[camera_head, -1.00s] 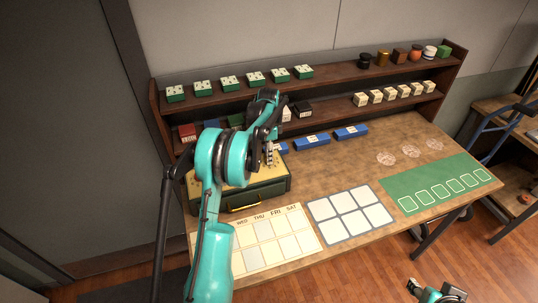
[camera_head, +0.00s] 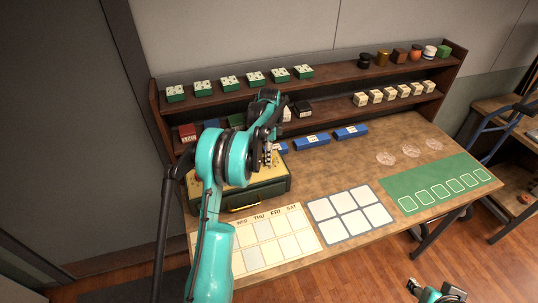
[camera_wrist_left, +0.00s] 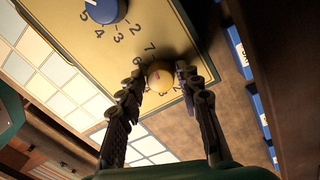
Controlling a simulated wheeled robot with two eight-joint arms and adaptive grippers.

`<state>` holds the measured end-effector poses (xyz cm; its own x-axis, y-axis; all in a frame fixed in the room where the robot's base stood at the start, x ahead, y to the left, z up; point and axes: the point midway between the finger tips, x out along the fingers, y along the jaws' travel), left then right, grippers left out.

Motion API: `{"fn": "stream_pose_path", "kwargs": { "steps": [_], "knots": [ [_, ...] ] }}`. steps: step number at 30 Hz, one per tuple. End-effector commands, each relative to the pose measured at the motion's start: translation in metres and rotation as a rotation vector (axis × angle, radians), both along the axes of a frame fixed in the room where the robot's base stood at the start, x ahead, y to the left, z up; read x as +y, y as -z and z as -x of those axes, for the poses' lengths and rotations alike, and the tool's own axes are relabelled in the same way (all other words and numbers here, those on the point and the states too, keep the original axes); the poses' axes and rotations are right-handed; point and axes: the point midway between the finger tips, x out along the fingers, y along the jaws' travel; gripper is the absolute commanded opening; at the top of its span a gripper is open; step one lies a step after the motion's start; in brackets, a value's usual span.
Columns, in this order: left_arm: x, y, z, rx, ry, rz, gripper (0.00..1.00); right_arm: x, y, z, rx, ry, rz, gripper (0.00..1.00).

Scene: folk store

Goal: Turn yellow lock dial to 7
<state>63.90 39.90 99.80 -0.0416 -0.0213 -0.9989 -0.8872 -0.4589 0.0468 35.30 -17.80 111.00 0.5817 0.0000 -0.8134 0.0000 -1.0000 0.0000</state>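The yellow lock dial (camera_wrist_left: 160,78) sits on the tan top panel (camera_wrist_left: 185,25) of a green box (camera_head: 262,192). In the left wrist view, printed numbers including 7 and 6 show beside it. My left gripper (camera_wrist_left: 160,76) has one dark finger on each side of the dial; the fingers are apart, with narrow gaps to the dial, and I cannot tell if either touches it. In the head view my left arm hides the dial and much of the panel. My right gripper (camera_head: 437,290) is at the bottom right edge, away from the table.
A blue dial (camera_wrist_left: 103,7) with its own numbers is close to the yellow one. Blue blocks (camera_head: 311,142) lie behind the box. A weekday sheet (camera_head: 268,245) and a white grid mat (camera_head: 350,213) lie in front. A shelf (camera_head: 330,90) stands behind.

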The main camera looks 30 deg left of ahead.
Motion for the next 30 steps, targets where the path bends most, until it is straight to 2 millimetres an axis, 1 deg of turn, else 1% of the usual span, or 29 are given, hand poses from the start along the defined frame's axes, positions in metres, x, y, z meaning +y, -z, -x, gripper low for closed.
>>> {"fn": "stream_pose_path", "kwargs": {
  "steps": [9, 11, 13, 17, 24, 27, 30],
  "knots": [
    [0.000, -0.001, 0.000, -0.001, -0.001, -0.001, 0.49, 0.000, 0.000, 0.000, 0.000, 0.000, 0.000, 0.40],
    [0.000, -0.003, 0.000, -0.001, -0.001, -0.001, 0.49, 0.000, 0.000, 0.000, 0.000, 0.000, 0.000, 0.40],
    [0.000, -0.009, -0.001, -0.001, -0.001, -0.001, 0.49, 0.000, 0.000, 0.000, 0.000, 0.000, 0.000, 0.40],
    [0.001, -0.032, -0.001, -0.001, -0.001, -0.001, 0.49, 0.000, 0.000, 0.000, 0.000, 0.000, 0.000, 0.40],
    [0.002, -0.084, -0.004, -0.001, -0.001, -0.001, 0.49, 0.000, 0.000, 0.000, 0.000, 0.000, 0.000, 0.40],
    [0.002, -0.101, -0.005, -0.001, -0.001, -0.001, 0.49, 0.000, 0.000, 0.000, 0.000, 0.000, 0.000, 0.40],
    [0.003, -0.112, -0.005, -0.001, -0.001, -0.001, 0.49, 0.000, 0.000, 0.000, 0.000, 0.000, 0.000, 0.40]
  ]
}}
